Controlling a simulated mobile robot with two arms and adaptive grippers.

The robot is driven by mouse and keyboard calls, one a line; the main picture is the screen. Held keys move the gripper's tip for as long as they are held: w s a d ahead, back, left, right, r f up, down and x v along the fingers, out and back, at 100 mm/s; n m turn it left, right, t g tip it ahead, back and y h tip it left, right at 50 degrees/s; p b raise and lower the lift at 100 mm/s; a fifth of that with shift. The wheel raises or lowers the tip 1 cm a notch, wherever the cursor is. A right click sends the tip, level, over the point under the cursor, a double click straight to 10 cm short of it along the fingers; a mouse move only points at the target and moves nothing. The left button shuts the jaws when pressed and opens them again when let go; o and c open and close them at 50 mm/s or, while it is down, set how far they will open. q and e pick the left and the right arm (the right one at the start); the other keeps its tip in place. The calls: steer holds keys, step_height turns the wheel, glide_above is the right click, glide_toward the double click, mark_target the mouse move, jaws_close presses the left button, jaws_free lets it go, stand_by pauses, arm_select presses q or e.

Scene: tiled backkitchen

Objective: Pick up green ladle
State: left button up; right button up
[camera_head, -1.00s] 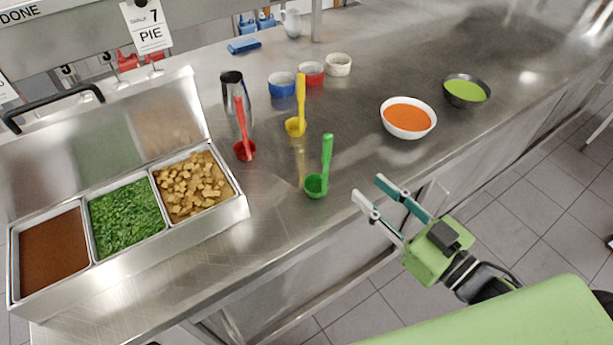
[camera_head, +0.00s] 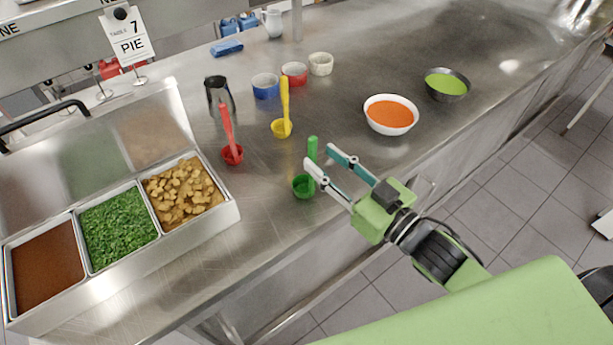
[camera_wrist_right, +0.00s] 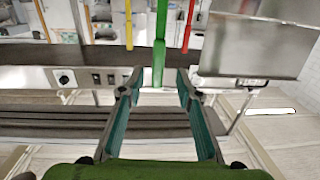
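The green ladle (camera_head: 303,188) stands on the steel counter, its bowl down and its handle pointing up. My right gripper (camera_head: 320,157) is open and empty at the ladle's handle, with one finger partly covering the lower handle in the head view. In the right wrist view the green ladle's handle (camera_wrist_right: 159,62) shows in the gap between the open fingertips of my right gripper (camera_wrist_right: 160,73). I cannot tell how deep the handle is between them. My left gripper is not in view.
A red ladle (camera_head: 232,154) and a yellow ladle (camera_head: 282,128) stand behind and left. A white bowl of orange soup (camera_head: 391,114) and a dark bowl of green soup (camera_head: 447,85) are right. A steel food tray (camera_head: 222,214) is left. The counter's front edge runs below my right gripper.

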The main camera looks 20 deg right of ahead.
mark_target(315, 150)
steer(key=shift+w+a+r+p, duration=0.15)
steer(key=shift+w+p, duration=0.2)
steer(key=shift+w, duration=0.15)
steer(key=p+x, duration=0.1)
steer(key=x, duration=0.2)
steer(key=shift+w, duration=0.15)
steer(key=shift+w+a+p, duration=0.2)
steer(key=shift+w+p, duration=0.1)
steer(key=shift+w, duration=0.15)
jaws_close()
